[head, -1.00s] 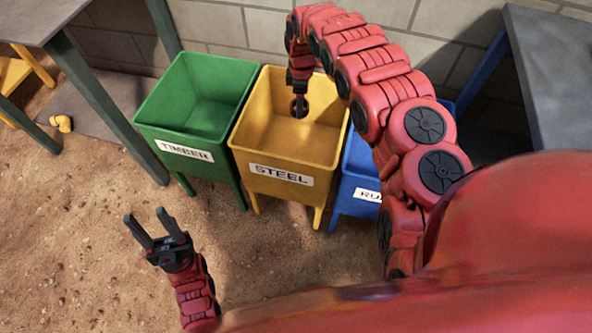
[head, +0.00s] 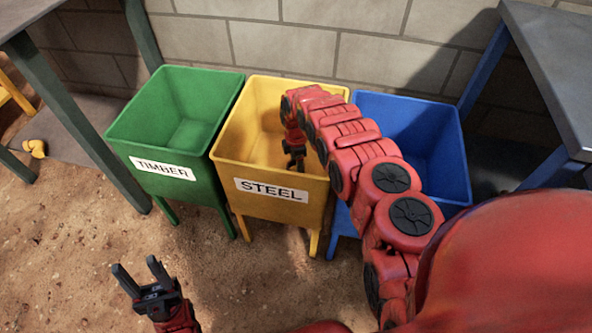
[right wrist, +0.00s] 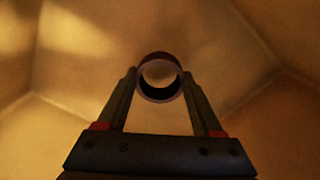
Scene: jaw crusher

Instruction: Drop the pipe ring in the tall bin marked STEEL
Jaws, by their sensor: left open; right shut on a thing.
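The tall yellow bin marked STEEL (head: 232,165) stands on legs between a green and a blue bin. My right arm reaches over its rim, and my right gripper (head: 295,166) is down inside its opening. In the right wrist view my right gripper (right wrist: 160,85) is shut on the pipe ring (right wrist: 160,96), a short dark reddish tube held between the fingertips, with yellow bin walls around and below. The ring cannot be made out in the head view. My left gripper (head: 143,277) is open and empty, low over the dirt in front of the bins.
The green bin marked TIMBER (head: 170,190) is on the left, and the blue bin (head: 452,165) on the right, partly behind my right arm. A dark table (head: 555,75) stands at right, another (head: 30,12) at left. A block wall is behind the bins.

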